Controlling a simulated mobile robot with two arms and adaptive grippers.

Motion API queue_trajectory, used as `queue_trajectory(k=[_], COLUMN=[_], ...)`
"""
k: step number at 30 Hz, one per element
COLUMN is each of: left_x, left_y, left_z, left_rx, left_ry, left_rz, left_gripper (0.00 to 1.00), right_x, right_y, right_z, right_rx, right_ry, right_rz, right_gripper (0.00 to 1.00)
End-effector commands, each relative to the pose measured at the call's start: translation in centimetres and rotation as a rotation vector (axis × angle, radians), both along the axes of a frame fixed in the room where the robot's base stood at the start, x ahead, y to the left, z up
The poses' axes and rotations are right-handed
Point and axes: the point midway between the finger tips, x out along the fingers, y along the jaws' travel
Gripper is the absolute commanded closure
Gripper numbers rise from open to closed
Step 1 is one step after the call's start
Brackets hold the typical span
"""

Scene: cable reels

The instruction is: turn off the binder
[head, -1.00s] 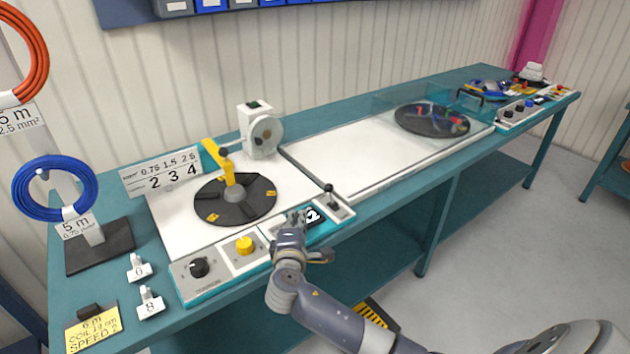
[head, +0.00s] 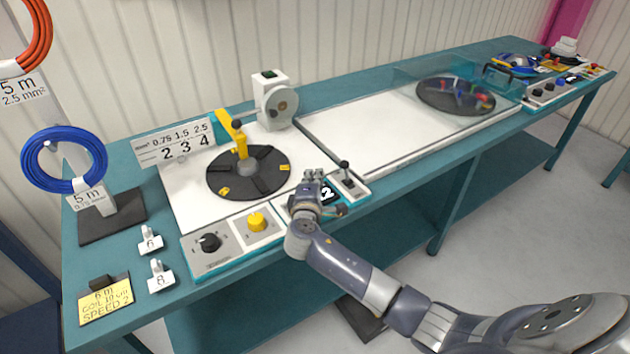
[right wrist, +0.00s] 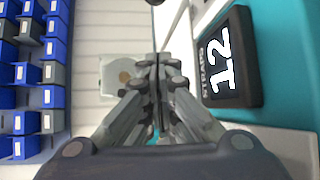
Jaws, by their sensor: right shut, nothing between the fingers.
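Nothing in view is labelled as the binder. A white unit (head: 275,105) with a grey disc on its side and a dark green switch (head: 268,73) on top stands behind the black turntable (head: 248,172). It also shows, blurred, in the right wrist view (right wrist: 122,75). My right gripper (head: 312,174) is shut and empty above the front control panel, beside a black display (head: 328,192). In the right wrist view its fingertips (right wrist: 160,62) are together, left of the display (right wrist: 230,60), which reads 12. My left gripper is not in view.
The panel has a black knob (head: 208,242), a yellow knob (head: 256,221) and an upright lever (head: 345,175). A yellow arm (head: 238,140) rises over the turntable. A second turntable (head: 455,95) sits under a clear cover. The white board (head: 385,125) between them is clear.

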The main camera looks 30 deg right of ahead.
Motion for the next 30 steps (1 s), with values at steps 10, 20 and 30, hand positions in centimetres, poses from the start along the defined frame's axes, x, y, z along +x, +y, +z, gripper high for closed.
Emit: queue_trajectory(k=[10, 20, 30], left_x=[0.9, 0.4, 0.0], left_y=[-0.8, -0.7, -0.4], left_z=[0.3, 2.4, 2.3], left_rx=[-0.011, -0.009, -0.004], left_ry=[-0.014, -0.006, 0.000], left_rz=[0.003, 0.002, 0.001], left_gripper=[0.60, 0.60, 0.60], right_x=[4.8, 1.6, 1.5], right_y=[-3.4, -5.4, -5.5], right_z=[-0.9, -0.2, -0.3], right_rx=[-0.001, 0.000, 0.001], right_ry=[0.001, 0.001, 0.001], right_rz=[-0.002, 0.001, 0.001], right_gripper=[1.00, 1.00, 1.00])
